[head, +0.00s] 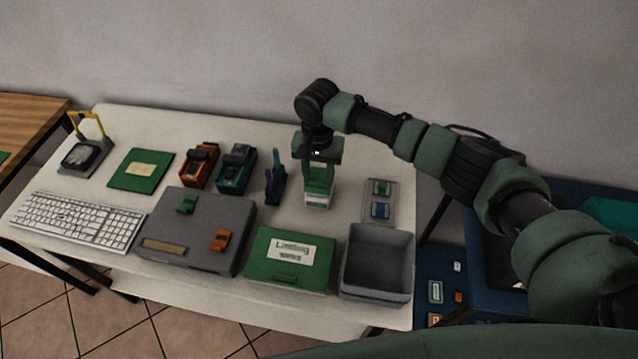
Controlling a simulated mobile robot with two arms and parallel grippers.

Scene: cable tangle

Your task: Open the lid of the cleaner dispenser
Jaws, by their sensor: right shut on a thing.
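The cleaner dispenser (318,193), as far as I can tell, is the small upright green and white container standing on the table right of centre. My right gripper (318,163) points straight down over it and is shut on its upper part. The gripper hides the top of the dispenser, so I cannot tell how the lid sits. My left gripper is not in view.
A grey open bin (378,288) and a green labelled box (268,262) stand in front. A purple and teal tool (274,180) is close on the left, and a small grey tray (380,205) on the right. A grey case (190,240) and keyboard (80,221) lie left.

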